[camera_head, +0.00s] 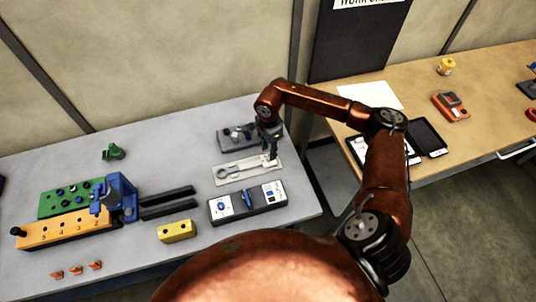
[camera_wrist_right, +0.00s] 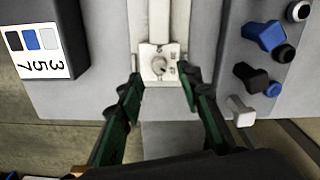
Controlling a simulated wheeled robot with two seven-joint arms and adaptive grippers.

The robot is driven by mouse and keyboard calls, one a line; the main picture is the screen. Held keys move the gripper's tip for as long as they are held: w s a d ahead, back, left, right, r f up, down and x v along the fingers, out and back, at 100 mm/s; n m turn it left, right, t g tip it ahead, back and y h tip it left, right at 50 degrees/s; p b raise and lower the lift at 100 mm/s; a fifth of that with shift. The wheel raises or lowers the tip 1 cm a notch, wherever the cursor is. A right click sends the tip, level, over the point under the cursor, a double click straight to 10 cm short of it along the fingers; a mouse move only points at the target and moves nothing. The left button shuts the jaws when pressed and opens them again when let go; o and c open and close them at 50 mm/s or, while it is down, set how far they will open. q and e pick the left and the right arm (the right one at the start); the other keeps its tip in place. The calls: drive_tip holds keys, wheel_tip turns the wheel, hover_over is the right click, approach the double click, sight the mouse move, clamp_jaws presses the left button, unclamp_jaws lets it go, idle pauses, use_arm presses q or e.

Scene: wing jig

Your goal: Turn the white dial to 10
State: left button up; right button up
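The white dial (camera_wrist_right: 159,65) shows in the right wrist view as a small round knob with a dark slot or mark, on a pale square block at the end of a long pale fixture. Its numbers are too small to read. In the head view the pale fixture (camera_head: 247,170) lies on the grey table, and the dial end is partly hidden by my gripper. My right gripper (camera_head: 270,150) is over that end. In the right wrist view its green-and-black fingers (camera_wrist_right: 161,82) are spread apart, one each side of the block, with nothing clearly held. My left gripper is not in view.
A grey box (camera_head: 236,137) with knobs and levers stands behind the fixture, and a dark panel (camera_head: 247,202) with white faces stands in front. A yellow block (camera_head: 177,231) and blue clamp (camera_head: 122,190) are at left. A wooden table (camera_head: 480,88) stands at right.

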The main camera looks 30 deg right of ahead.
sight(268, 158)
drive_tip(key=shift+a+f, duration=0.1)
drive_tip(key=shift+f, duration=1.75)
drive_tip(key=shift+c, duration=0.6)
clamp_jaws()
